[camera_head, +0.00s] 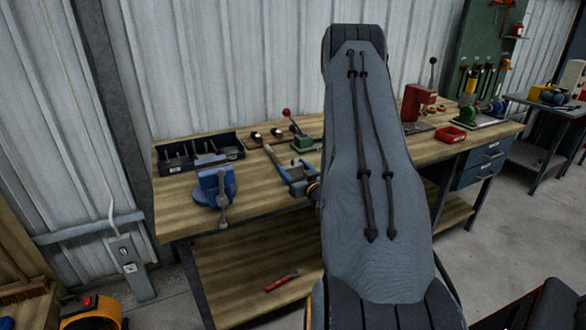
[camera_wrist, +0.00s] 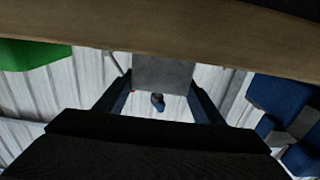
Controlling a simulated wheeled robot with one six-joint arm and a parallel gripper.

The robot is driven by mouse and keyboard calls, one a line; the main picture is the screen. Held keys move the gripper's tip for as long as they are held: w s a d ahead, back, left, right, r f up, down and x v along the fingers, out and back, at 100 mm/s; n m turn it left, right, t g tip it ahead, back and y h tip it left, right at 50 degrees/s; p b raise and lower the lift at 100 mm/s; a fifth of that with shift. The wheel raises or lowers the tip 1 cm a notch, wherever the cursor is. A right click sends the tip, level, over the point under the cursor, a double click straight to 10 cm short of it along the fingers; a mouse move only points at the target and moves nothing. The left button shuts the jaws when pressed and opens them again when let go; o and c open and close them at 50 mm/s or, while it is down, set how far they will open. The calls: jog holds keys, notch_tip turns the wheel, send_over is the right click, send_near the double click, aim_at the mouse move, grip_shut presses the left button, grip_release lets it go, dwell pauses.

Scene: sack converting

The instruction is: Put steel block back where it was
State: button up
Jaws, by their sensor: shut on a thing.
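My gripper (camera_wrist: 163,88) is shut on the steel block, with one blue finger on each side of it. The steel block (camera_wrist: 165,72) is a plain grey, square-faced piece in the wrist view. Its upper edge in that picture meets the wooden bench top (camera_wrist: 130,30); I cannot tell whether it touches the wood. In the head view my gripper (camera_head: 293,177) is low over the middle of the workbench (camera_head: 255,205), right of the blue vise (camera_head: 215,186). I cannot make out the block clearly there, and my arm hides the bench just to the right.
A green lever press (camera_head: 304,143) stands just behind my gripper. A black tool tray (camera_head: 200,155) lies at the back left. A red press (camera_head: 416,102) and a red bin (camera_head: 450,134) stand on the right part. Bare wood lies between vise and gripper.

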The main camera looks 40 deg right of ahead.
jog(key=shift+f, duration=0.15)
jog(key=o, duration=1.5)
jog(key=shift+o, duration=0.2)
jog(key=shift+r, duration=0.2)
jog(key=b+v, duration=0.2)
jog(key=v, duration=1)
jog(key=shift+b, duration=0.3)
jog(key=shift+s+f, duration=0.1)
jog(key=shift+s, duration=0.05)
